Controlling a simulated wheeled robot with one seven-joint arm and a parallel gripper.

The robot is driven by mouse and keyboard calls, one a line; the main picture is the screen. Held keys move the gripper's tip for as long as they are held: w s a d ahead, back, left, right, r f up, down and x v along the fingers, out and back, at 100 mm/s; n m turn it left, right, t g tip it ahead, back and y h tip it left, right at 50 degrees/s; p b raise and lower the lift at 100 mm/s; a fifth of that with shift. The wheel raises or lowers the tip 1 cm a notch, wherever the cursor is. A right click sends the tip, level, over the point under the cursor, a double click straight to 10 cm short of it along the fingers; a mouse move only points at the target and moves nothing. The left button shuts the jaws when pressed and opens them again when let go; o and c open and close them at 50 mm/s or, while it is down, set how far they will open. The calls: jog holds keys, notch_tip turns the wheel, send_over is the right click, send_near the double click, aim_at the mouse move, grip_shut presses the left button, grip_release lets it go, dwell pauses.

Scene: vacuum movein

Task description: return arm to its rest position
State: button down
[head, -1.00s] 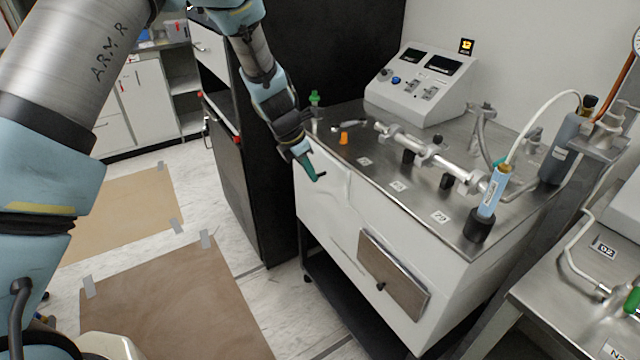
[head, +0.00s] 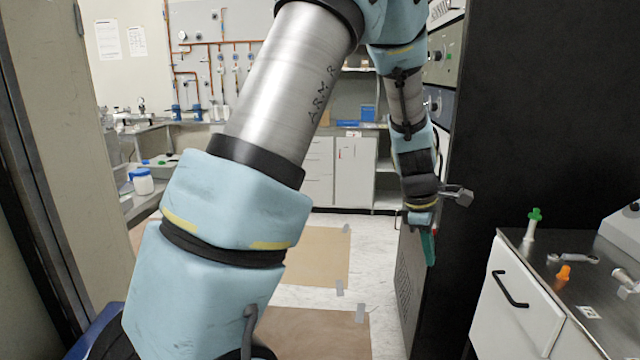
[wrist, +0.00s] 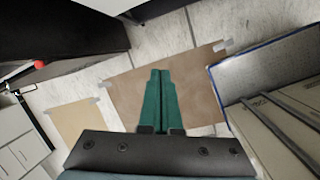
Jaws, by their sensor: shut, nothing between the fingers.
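My arm rises from the lower left of the head view, goes up to the top and bends down on the right. My gripper (head: 429,248) hangs at its end with green fingers pointing down, in front of the black cabinet (head: 530,110). In the wrist view my gripper (wrist: 160,75) shows its two green fingers side by side, shut with nothing between them. Below them is a brown floor mat (wrist: 190,85), well apart from the fingertips.
A steel-topped bench (head: 570,285) with a green-capped tube (head: 532,222) and an orange piece (head: 563,273) stands right of the gripper. A door frame (head: 45,150) is at the left. Taped mats (head: 315,255) lie on open floor ahead. White cabinets (head: 353,170) stand at the back.

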jog(key=s+a+r+m+y, duration=0.1)
jog(key=a+m, duration=0.3)
jog(key=a, duration=0.6)
jog(key=s+a+r+m+y, duration=0.1)
jog(key=s+a+m, duration=0.2)
jog(key=a, duration=0.8)
jog(key=s+a+r+m+t+y, duration=0.1)
jog(key=s+a+m, duration=0.2)
jog(key=a, duration=0.7)
jog(key=m, duration=0.2)
jog(key=shift+a+r+m, duration=0.15)
jog(key=shift+r+m, duration=0.1)
jog(key=shift+m, duration=0.05)
